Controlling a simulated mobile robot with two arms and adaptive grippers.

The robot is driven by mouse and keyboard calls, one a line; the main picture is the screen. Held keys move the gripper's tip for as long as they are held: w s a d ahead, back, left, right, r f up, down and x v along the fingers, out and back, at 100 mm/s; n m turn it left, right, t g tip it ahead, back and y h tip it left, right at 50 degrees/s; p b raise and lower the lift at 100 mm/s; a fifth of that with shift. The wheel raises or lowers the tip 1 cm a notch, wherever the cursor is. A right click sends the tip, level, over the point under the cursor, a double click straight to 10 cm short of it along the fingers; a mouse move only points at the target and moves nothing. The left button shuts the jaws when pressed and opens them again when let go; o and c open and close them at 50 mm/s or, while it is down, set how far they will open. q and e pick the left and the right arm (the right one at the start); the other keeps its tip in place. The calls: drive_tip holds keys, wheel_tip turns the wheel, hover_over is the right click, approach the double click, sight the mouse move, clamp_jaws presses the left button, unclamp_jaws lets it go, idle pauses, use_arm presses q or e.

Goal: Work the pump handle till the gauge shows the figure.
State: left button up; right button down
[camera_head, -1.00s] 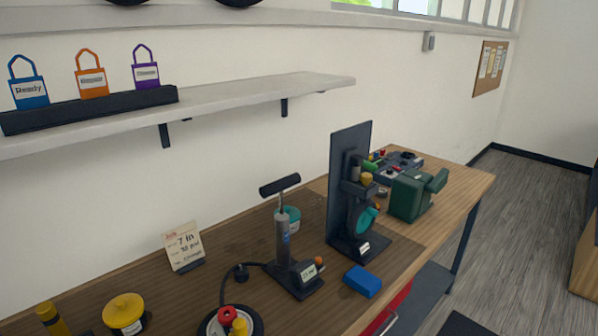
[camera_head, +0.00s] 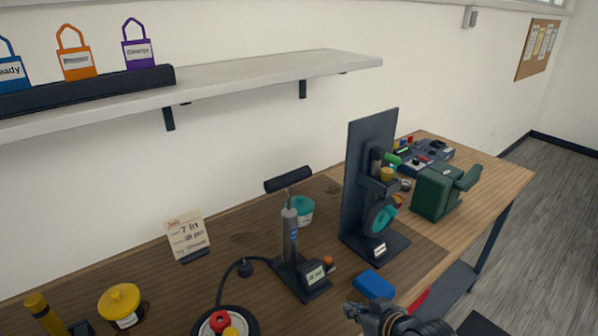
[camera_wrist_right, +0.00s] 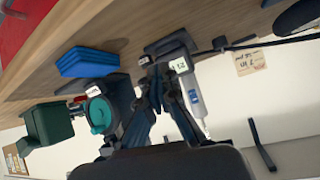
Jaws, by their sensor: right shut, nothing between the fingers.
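The floor pump (camera_head: 291,238) stands upright on the bench, a grey cylinder on a dark foot. Its black T-shaped pump handle (camera_head: 289,180) is up, with a short length of rod showing below it. The gauge (camera_head: 315,273) is a small pale display on the foot; its digits are too small to read surely. A card (camera_head: 187,236) behind it reads "7 in", with a blurred figure below. My right gripper (camera_head: 356,312) is shut and empty, low at the bench's front edge, right of the pump and apart from it. The pump also shows upside down in the wrist view (camera_wrist_right: 193,92).
A blue block (camera_head: 374,284) lies near the right gripper. A black stand with a teal wheel (camera_head: 381,218) and a green machine (camera_head: 436,192) stand to the right. A wheel with red and yellow parts (camera_head: 222,322) is at front left. The shelf (camera_head: 275,72) overhangs behind.

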sight(297, 174)
use_arm(q)
drive_tip(key=shift+s+a, duration=0.1)
drive_tip(key=shift+a, duration=0.05)
use_arm(e)
drive_tip(key=w+a+r+n+t+y, duration=0.1)
drive_tip(key=w+r+y, duration=0.1)
drive_tip(key=r, duration=0.7)
drive_tip(key=w+a+r+n+t+y, duration=0.1)
drive_tip(key=w+a+r+t, duration=0.1)
drive_tip(key=w+r, duration=0.3)
drive_tip(key=w+a+r+n+t+y, duration=0.1)
drive_tip(key=w+a+r+y, duration=0.1)
drive_tip(key=r, duration=1.1)
drive_tip(key=shift+w+r+t+y, duration=0.2)
drive_tip(key=shift+w+t+y, duration=0.1)
drive_tip(key=shift+w, duration=0.5)
drive_tip(key=shift+a, duration=0.1)
